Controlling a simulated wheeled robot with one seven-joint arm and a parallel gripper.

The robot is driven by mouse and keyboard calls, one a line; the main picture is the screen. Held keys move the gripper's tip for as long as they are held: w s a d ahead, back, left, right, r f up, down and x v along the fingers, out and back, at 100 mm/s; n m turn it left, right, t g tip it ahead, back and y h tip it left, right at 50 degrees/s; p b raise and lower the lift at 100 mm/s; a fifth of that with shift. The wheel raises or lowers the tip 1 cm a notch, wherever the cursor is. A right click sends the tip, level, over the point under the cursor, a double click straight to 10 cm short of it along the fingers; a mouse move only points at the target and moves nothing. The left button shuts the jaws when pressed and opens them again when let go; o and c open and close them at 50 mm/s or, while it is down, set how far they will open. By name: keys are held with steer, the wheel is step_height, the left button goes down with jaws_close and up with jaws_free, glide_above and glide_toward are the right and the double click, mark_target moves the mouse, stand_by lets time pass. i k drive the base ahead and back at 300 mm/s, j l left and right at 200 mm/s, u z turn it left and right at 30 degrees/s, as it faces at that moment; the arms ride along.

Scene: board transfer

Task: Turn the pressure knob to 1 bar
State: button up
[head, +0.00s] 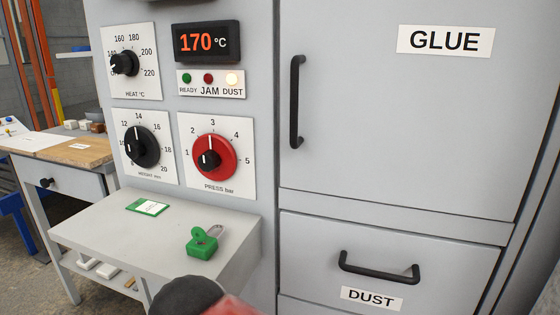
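No gripper fingers show.
The height knob (142,152) is close left of the pressure dial, and the heat knob (124,63) is above that. A grey shelf (165,240) juts out below, carrying a green padlock-like block (202,245) and a green card (148,208). The glue door handle (296,102) protrudes at right.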

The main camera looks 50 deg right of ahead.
mark_target(215, 156)
steer(key=l+z, duration=0.1)
steer(key=z, duration=0.75)
steer(key=k, duration=0.05)
